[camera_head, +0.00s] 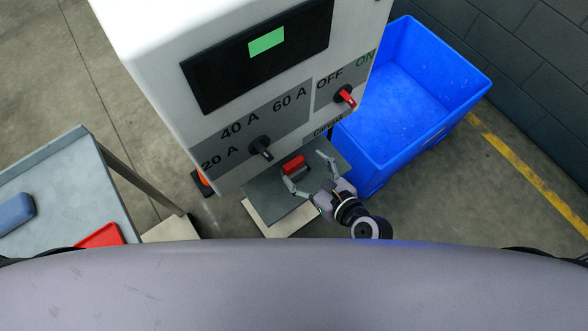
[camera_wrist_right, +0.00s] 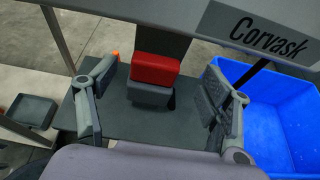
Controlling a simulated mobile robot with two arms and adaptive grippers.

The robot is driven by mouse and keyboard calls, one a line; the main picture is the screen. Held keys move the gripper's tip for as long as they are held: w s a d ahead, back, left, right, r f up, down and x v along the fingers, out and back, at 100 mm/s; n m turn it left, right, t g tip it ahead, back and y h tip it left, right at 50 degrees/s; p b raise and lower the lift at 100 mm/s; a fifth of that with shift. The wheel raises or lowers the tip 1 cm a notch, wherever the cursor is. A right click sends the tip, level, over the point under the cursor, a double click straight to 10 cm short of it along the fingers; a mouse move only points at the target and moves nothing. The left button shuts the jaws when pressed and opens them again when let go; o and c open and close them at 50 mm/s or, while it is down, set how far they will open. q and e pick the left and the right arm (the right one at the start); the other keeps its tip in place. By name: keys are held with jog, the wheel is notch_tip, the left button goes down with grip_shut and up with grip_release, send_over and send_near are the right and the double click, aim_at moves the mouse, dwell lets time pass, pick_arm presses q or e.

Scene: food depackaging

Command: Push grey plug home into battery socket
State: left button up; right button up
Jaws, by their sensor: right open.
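A red block (camera_wrist_right: 156,68) and a grey block (camera_wrist_right: 150,94) sit against each other on a dark grey shelf (camera_wrist_right: 135,128) below the charger cabinet. The grey block, which looks like the plug, is on the near side; I cannot tell how deep it sits in the red one. In the head view the red block (camera_head: 293,164) shows under the cabinet's front. My right gripper (camera_head: 308,173) is open, its fingers spread on either side of the blocks and apart from them. In the wrist view the right gripper (camera_wrist_right: 152,102) holds nothing. My left gripper is not in view.
The white cabinet (camera_head: 150,60) with a dial (camera_head: 260,150) and a red switch knob (camera_head: 345,97) stands over the shelf. A blue bin (camera_head: 440,70) is at the right. A grey table (camera_head: 70,185) with a blue case (camera_head: 14,212) and a red tray (camera_head: 103,237) is at the left.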

aim_at(297, 165)
jog(key=shift+f+x, duration=0.2)
jog(key=shift+x, duration=2.45)
jog(key=shift+s+a, duration=0.1)
jog(key=shift+s, duration=0.1)
jog(key=shift+c, duration=0.5)
grip_shut()
jog(key=shift+r, duration=0.15)
